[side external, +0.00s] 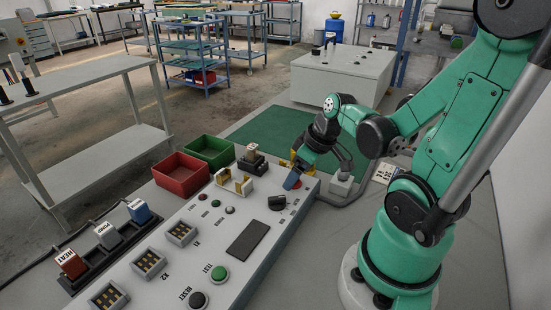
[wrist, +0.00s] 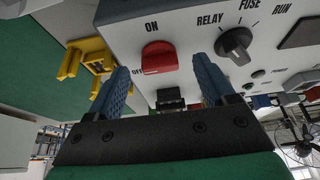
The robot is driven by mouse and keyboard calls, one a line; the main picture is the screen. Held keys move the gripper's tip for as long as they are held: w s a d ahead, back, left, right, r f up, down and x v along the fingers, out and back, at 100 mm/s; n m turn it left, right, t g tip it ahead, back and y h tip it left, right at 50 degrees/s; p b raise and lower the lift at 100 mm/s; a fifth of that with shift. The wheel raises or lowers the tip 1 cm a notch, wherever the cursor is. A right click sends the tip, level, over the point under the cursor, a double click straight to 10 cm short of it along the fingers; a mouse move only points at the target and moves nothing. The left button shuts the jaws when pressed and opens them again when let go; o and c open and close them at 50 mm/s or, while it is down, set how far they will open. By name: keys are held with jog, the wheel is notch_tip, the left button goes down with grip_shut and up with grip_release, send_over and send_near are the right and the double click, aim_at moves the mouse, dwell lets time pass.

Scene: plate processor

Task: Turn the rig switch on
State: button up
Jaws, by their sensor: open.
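The rig switch is a red rocker (wrist: 160,58) on the light grey panel, with ON printed above it and OFF at its lower left in the wrist view. My gripper (wrist: 161,68) is open, with a blue finger on each side of the switch in that picture. Nothing is between the fingers that I can tell is held. In the side view my gripper (side external: 292,181) points down at the far right end of the panel and hides most of the switch. I cannot tell whether the fingers touch it.
A black selector knob (wrist: 235,44) marked RELAY, FUSE and RUN is right of the switch. A yellow holder (wrist: 84,60) is at the left. The panel (side external: 214,248) also carries buttons and sockets. Red (side external: 182,187) and green (side external: 231,154) bins stand behind it.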

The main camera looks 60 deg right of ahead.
jog(key=shift+f, duration=0.1)
grip_shut()
dwell(0.3)
jog(key=shift+m, duration=0.3)
jog(key=m, duration=0.1)
jog(key=m+h, duration=0.1)
jog(key=m, duration=0.1)
jog(key=shift+w+a+m+h, duration=0.1)
jog(key=shift+a+m+h, duration=0.1)
jog(key=shift+m+h, duration=0.1)
jog(key=m, duration=0.2)
jog(key=m+g+h, duration=0.1)
jog(key=m, duration=0.1)
jog(key=shift+w+a+m+h, duration=0.15)
jog(key=shift+m+h, duration=0.15)
jog(key=m, duration=0.2)
jog(key=m+g+h, duration=0.1)
jog(key=m, duration=0.1)
jog(key=shift+w+a+m+g, duration=0.1)
jog(key=shift+w+m+g, duration=0.05)
jog(key=shift+m+g, duration=0.15)
jog(key=shift+w+m+g, duration=0.1)
jog(key=shift+m+g, duration=0.8)
jog(key=shift+m, duration=1.3)
